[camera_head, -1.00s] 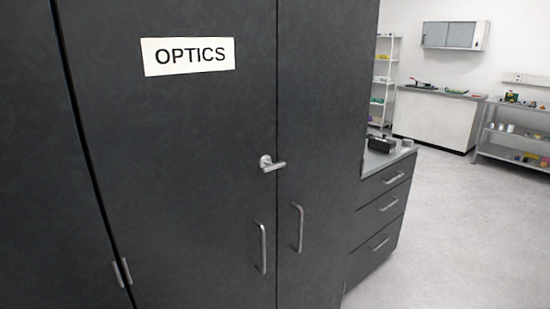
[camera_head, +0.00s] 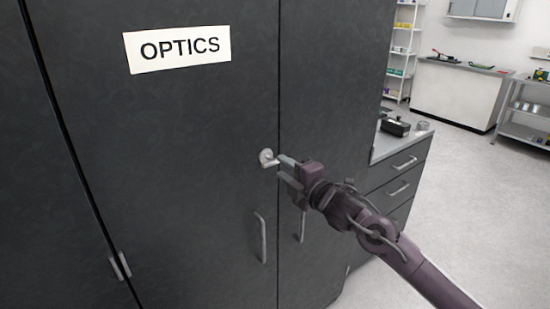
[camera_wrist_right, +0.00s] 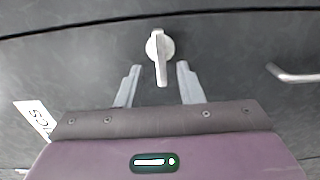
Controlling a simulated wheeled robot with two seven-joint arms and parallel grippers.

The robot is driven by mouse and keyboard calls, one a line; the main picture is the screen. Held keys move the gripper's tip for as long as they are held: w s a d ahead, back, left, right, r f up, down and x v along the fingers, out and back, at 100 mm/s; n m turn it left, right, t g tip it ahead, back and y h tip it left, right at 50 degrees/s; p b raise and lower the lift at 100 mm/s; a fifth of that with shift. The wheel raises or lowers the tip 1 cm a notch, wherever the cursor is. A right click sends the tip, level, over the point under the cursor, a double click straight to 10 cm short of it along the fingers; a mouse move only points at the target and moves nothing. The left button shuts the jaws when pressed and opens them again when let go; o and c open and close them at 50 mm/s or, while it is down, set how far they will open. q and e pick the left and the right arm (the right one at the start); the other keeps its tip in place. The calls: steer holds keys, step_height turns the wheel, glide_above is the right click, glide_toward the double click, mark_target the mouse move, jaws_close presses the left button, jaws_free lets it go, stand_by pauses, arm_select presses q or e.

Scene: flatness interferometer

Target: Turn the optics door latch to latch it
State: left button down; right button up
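The optics door (camera_head: 180,130) is dark grey, shut, and carries a white OPTICS sign (camera_head: 178,48). Its latch (camera_head: 267,157) is a small silver lever on a round base near the door's right edge. In the head view the lever points right, its end partly hidden by my gripper. My right gripper (camera_head: 283,170) is in front of the latch, fingers toward the door. In the right wrist view the latch lever (camera_wrist_right: 160,58) lies between the lines of the two spread fingers (camera_wrist_right: 155,84); the gripper is open, with no visible finger contact. My left gripper is not in view.
Vertical door handles (camera_head: 261,237) hang below the latch, one on each side of the door seam. A drawer cabinet (camera_head: 400,175) with a dark box (camera_head: 396,127) on top stands to the right. Open floor lies beyond it.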

mark_target(276, 163)
steer(key=shift+p+x, duration=0.6)
steer(key=shift+x, duration=1.9)
steer(key=shift+c, duration=0.4)
steer(key=shift+f, duration=0.1)
jaws_close()
